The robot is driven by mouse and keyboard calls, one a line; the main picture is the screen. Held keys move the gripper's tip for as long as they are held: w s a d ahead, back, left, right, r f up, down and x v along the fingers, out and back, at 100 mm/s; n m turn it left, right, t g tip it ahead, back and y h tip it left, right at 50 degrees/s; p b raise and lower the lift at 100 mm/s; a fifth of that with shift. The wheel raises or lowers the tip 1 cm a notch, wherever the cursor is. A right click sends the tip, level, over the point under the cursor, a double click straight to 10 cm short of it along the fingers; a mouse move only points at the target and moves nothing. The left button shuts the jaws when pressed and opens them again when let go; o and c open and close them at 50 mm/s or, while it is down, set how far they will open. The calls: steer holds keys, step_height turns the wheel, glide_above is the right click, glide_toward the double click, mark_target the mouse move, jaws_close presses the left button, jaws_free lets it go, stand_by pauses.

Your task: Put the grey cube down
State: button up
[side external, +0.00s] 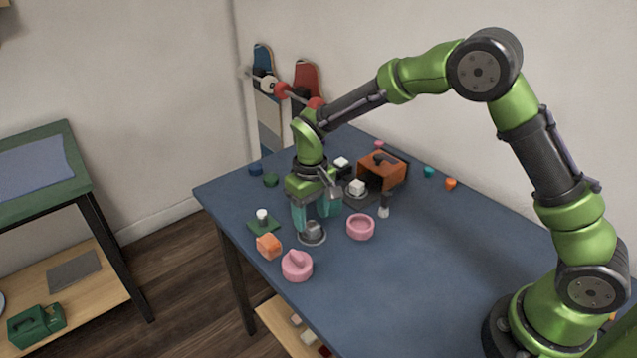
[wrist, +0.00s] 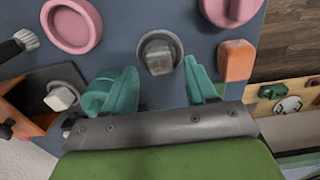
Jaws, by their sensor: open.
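The grey cube (side external: 313,228) sits in a round grey dish (side external: 312,240) near the front left part of the blue table. In the wrist view the cube (wrist: 159,63) lies within the dish's rim (wrist: 174,43), ahead of the fingertips. My gripper (side external: 317,212) has teal fingers and is pointed down just over the dish. In the wrist view my gripper (wrist: 162,82) is open, with the fingers spread wide and nothing between them. The cube appears apart from both fingers.
Close by are a pink ring dish (side external: 360,227), a lidded pink pot (side external: 297,266), an orange block (side external: 269,246) and a green pad (side external: 262,226) with a white-topped piece. Behind are a white cube (side external: 357,187) on a dish, a brush (side external: 384,207) and an orange box (side external: 382,172). The table's right side is clear.

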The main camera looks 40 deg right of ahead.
mark_target(312, 225)
step_height(312, 225, up, 10)
steer(key=s+d+r+m+t+y, duration=0.1)
steer(key=s+d+r+m+t, duration=0.3)
steer(key=s+r, duration=0.6)
steer(key=s+d+t+y, duration=0.1)
steer(key=s+d+t, duration=0.2)
steer(key=s, duration=0.9)
steer(key=shift+s+d+r, duration=0.15)
steer(key=shift+s+d, duration=0.1)
steer(key=shift+d, duration=0.1)
